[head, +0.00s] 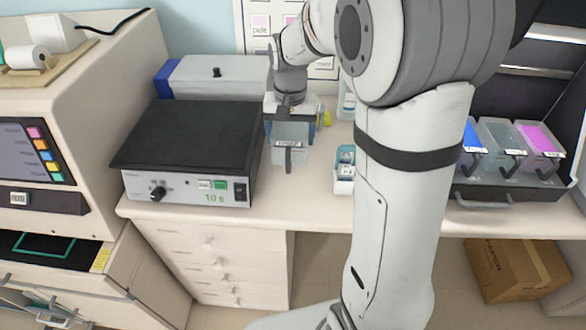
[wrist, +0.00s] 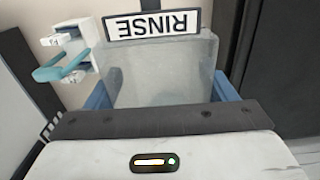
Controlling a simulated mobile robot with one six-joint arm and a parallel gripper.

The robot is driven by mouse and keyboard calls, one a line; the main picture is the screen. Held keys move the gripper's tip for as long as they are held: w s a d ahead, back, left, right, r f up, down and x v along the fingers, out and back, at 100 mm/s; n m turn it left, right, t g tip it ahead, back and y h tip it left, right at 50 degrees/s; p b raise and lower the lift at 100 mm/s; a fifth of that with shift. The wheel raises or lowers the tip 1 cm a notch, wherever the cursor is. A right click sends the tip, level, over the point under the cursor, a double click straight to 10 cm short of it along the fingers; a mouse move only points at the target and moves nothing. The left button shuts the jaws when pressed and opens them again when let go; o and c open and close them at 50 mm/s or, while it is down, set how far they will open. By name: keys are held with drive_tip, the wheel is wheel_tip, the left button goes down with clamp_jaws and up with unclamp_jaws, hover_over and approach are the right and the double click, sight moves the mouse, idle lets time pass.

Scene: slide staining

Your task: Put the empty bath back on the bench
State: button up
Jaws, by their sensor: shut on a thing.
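The bath is a translucent grey tub (head: 290,155) with a RINSE label and a dark handle at its front. My gripper (head: 291,112) is shut on it, above or at the bench (head: 318,190) just right of the black-topped device. In the wrist view the bath (wrist: 165,75) sits between the blue fingers of my gripper (wrist: 165,95), its label upside down in the picture. I see no coloured liquid in it, but its inside is mostly hidden. I cannot tell whether its base touches the bench.
The black-topped device (head: 185,140) reads 10 s. A small white and teal rack (head: 344,170) stands right of the bath. A dark tray (head: 515,187) at right holds blue, grey and magenta baths. A white-blue box (head: 215,78) is behind. My arm hides the middle bench.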

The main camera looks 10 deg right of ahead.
drive_tip(key=shift+s, duration=0.1)
wheel_tip(320, 180, down, 10)
drive_tip(key=shift+d+r+p, duration=0.1)
drive_tip(key=shift+p, duration=0.45)
drive_tip(key=shift+f, duration=0.25)
drive_tip(key=o, duration=1.5)
